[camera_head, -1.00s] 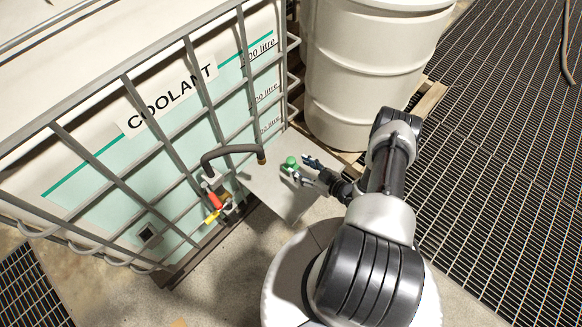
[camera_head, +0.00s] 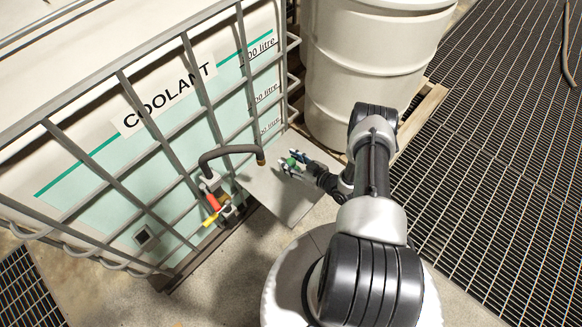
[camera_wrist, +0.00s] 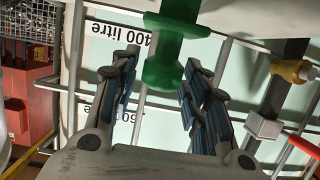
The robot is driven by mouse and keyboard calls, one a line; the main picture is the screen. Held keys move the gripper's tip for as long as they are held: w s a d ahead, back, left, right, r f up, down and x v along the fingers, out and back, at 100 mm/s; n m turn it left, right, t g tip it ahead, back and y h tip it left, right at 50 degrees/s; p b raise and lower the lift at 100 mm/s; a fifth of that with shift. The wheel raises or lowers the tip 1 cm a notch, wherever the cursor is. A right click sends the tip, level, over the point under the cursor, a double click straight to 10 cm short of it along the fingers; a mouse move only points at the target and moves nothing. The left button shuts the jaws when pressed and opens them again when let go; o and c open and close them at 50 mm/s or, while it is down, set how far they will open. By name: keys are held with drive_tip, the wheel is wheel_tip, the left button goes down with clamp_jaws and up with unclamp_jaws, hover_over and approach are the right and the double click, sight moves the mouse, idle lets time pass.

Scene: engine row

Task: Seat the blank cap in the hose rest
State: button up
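The blank cap is a green spool-shaped piece (camera_head: 292,161) over a flat grey plate (camera_head: 282,190) in front of the coolant tank. It is large in the wrist view (camera_wrist: 163,72), where a neck joins two wider green parts. My gripper (camera_head: 293,165) has its fingers on either side of the cap. In the wrist view the fingers (camera_wrist: 160,80) are spread, with a gap at the left finger; contact on the right is unclear. I cannot clearly identify the hose rest.
The caged coolant tank (camera_head: 130,160) stands at the left, with a red and yellow valve handle (camera_head: 212,207) under the hose. A white drum (camera_head: 365,70) stands on a pallet behind my arm. Floor grating (camera_head: 500,180) fills the right.

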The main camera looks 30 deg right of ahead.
drive_tip(key=c, duration=0.9)
drive_tip(key=shift+r, duration=0.1)
